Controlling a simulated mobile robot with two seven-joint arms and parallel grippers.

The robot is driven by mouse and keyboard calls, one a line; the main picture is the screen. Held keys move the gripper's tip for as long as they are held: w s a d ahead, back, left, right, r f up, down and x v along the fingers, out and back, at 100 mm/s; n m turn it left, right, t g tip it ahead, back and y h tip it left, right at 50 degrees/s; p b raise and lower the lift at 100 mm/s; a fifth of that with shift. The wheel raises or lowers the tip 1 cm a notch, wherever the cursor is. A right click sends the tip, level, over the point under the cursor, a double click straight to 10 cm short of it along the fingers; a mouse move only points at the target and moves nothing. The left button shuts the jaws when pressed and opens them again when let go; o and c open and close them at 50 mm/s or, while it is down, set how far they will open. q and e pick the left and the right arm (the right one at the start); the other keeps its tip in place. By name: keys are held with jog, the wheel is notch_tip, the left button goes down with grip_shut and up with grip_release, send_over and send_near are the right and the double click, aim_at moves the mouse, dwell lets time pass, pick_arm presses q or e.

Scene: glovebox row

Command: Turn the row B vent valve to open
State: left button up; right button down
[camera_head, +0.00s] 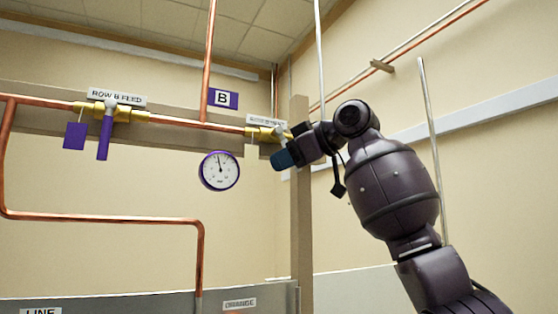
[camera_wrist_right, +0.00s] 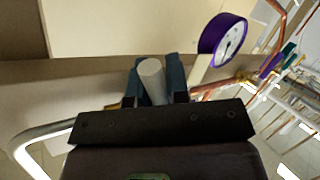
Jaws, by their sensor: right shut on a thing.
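The row B vent valve (camera_head: 262,133) is a brass valve on the copper pipe, under a small white label that I cannot fully read. My right gripper (camera_head: 283,159) is at this valve, its blue fingertips just below and right of the brass body. In the right wrist view its two blue fingers (camera_wrist_right: 155,82) are shut on a pale grey rounded bar (camera_wrist_right: 152,78), which looks like the valve's handle. The gripper hides most of the handle in the head view, so its exact angle is unclear. My left gripper is in neither view.
The ROW B FEED valve (camera_head: 107,112), with a purple handle hanging down and a purple tag (camera_head: 75,136), is further left. A round gauge (camera_head: 219,171) hangs between the valves, close to my gripper. A wooden post (camera_head: 301,220) stands beside my right wrist.

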jog(key=shift+w+d+r+n+h, duration=0.1)
jog(key=shift+d+n+h, duration=0.15)
jog(key=shift+n+h, duration=0.05)
dwell(0.4)
jog(key=c, duration=1.1)
grip_release()
jog(key=b+v, duration=0.2)
jog(key=v, duration=0.9)
jog(key=shift+w, duration=0.15)
jog(key=shift+c, duration=0.3)
